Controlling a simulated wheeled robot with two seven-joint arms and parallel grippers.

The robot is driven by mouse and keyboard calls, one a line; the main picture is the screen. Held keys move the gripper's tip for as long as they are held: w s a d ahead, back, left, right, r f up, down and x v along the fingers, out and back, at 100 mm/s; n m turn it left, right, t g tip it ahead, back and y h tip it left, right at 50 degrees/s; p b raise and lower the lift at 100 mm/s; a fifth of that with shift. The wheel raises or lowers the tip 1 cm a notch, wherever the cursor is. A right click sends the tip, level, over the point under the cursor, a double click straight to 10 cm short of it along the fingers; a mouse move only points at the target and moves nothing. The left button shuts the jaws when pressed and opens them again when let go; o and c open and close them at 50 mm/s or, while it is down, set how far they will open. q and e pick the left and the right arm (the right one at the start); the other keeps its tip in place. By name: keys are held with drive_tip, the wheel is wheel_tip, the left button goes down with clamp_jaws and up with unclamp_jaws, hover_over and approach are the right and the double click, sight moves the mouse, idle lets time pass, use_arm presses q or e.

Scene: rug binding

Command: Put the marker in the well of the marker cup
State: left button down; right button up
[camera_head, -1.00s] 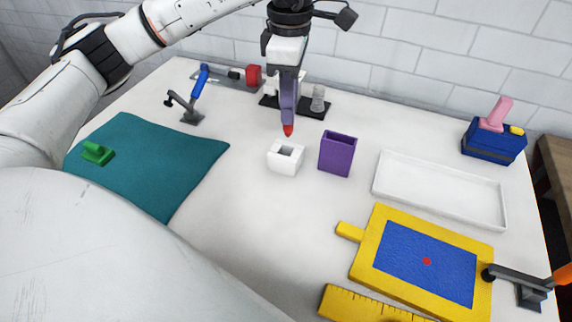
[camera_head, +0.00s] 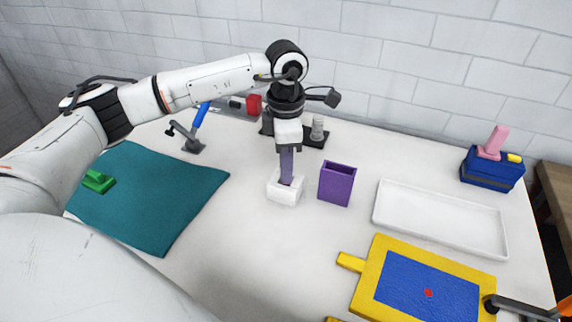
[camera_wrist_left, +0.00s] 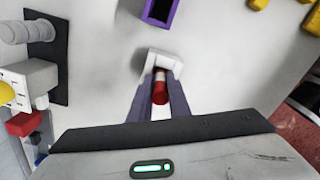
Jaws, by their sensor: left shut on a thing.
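The marker cup (camera_head: 284,194) is a small white block with a square well, standing on the table left of a purple box. My left gripper (camera_head: 286,181) points straight down with its fingertips at the cup's opening. It is shut on the red and white marker (camera_wrist_left: 159,88), which shows between the fingers in the left wrist view. The cup also shows there (camera_wrist_left: 163,59), just beyond the fingertips. In the head view the marker's red tip is hidden at the well, and how deep it sits cannot be told.
The purple box (camera_head: 337,184) stands close right of the cup. A white tray (camera_head: 440,240), a yellow-framed blue board (camera_head: 425,285) and a blue box (camera_head: 490,170) lie further right. A teal cloth (camera_head: 155,205) and clamps (camera_head: 188,138) lie left.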

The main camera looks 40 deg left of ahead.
use_arm(q)
drive_tip(key=c, duration=1.7)
unclamp_jaws()
drive_tip(key=shift+f, duration=0.1)
drive_tip(key=shift+o, duration=0.2)
wheel_tip(320, 180, up, 12)
drive_tip(key=shift+r+b, duration=0.2)
drive_tip(key=shift+b, duration=0.3)
